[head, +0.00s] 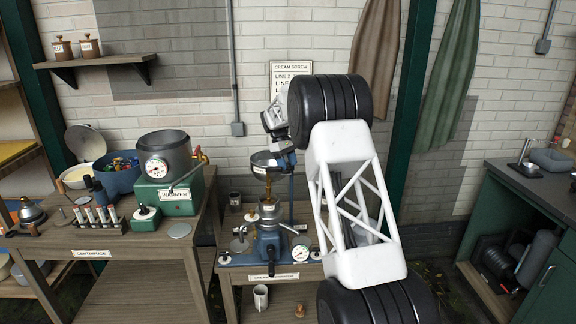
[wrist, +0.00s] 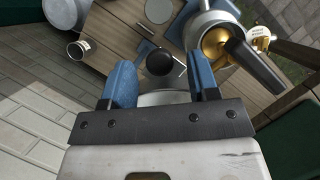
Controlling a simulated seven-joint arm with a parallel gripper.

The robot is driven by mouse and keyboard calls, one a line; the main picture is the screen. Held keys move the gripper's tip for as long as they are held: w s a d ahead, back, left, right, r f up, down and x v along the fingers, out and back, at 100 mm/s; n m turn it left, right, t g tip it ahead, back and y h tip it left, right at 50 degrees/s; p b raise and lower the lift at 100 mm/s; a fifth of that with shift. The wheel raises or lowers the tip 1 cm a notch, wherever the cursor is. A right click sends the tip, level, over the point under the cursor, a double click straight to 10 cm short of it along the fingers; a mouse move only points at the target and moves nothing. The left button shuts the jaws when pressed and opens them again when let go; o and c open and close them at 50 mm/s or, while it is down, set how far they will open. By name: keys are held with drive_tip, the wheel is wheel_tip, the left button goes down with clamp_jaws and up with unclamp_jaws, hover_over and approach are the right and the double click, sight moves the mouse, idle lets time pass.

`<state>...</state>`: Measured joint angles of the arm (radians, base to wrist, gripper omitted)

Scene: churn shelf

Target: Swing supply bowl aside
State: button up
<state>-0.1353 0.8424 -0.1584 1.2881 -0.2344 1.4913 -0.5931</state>
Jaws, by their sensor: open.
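The supply bowl (head: 268,160) is a shiny metal bowl held above the blue cream separator (head: 268,243), with a brown spout or stream below it. My gripper (head: 278,128) is just above the bowl's right rim in the head view, partly hidden by my own arm. In the wrist view my gripper (wrist: 158,68) has its two blue fingers apart. A pale grey curved edge shows between them, partly hidden by the palm; I cannot tell whether it is the bowl or whether the fingers touch it.
The green warmer (head: 170,190) with its grey pot stands left on a wooden bench, near a tube rack (head: 97,220). A white cup (head: 261,297) is on the lower shelf. A wall sign (head: 290,72) hangs behind. Floor at right is open before the green cabinet (head: 545,285).

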drive_tip(key=shift+s+d+f, duration=0.1)
drive_tip(key=shift+f, duration=0.2)
clamp_jaws()
